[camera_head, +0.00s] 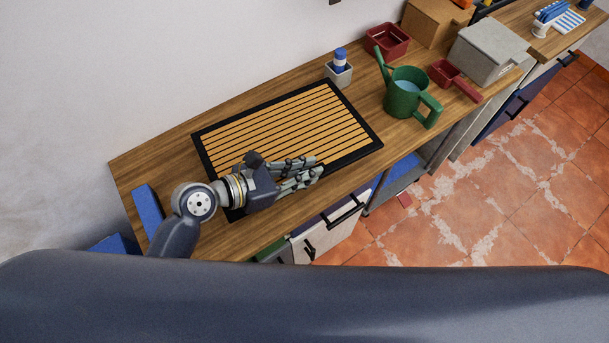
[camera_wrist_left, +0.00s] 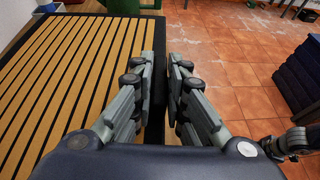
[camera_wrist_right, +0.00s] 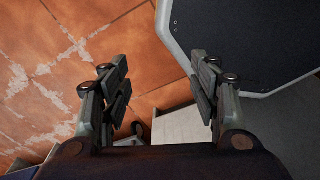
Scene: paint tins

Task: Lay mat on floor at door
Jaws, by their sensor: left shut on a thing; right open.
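The mat (camera_head: 290,115), with tan slats and a black border, lies flat on the wooden counter. It also fills the left side of the left wrist view (camera_wrist_left: 75,75). My left gripper (camera_head: 316,167) is at the mat's near edge. In the left wrist view its fingers (camera_wrist_left: 168,75) are shut on the black border, hiding part of it. My right gripper (camera_wrist_right: 161,75) shows only in the right wrist view, open and empty above the floor and a pale surface. The tiled floor (camera_head: 500,190) is orange with pale worn patches. I cannot make out a door.
On the counter (camera_head: 160,175) stand a green watering can (camera_head: 405,97), a grey cup with a bottle (camera_head: 339,72), a red saucepan (camera_head: 445,75), a red bin (camera_head: 388,40) and a grey box (camera_head: 488,52). A blue object (camera_head: 148,208) is at the left end. The floor at right is mostly clear.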

